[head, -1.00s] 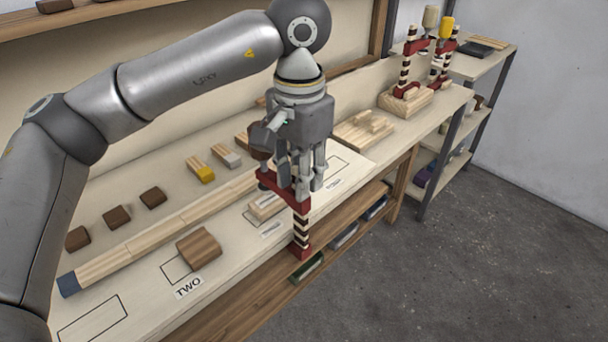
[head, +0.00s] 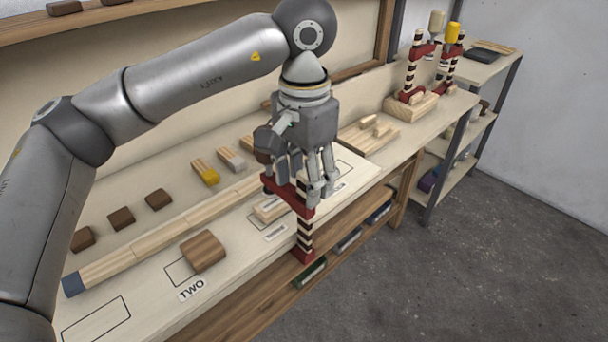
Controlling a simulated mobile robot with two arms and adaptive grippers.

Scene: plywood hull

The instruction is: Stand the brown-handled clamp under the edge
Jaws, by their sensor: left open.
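The clamp (head: 304,238) has a dark red frame and a bar striped dark and cream. It stands upright at the front edge of the workbench, its upper arm over the bench top and its bar reaching down past the edge to a red lower jaw. A brown part beside the gripper looks like its handle (head: 267,140), partly hidden. My left gripper (head: 321,188) points down at the top of the bar. It is open, with its fingers close beside the bar; whether they touch it is unclear. My right gripper is not in view.
The workbench (head: 232,266) holds a brown block (head: 203,251), a long wooden strip (head: 150,245) and several small blocks. Two more clamps stand in a wooden block (head: 411,108) at the back right. A shelf with books lies below the edge. Floor at right is clear.

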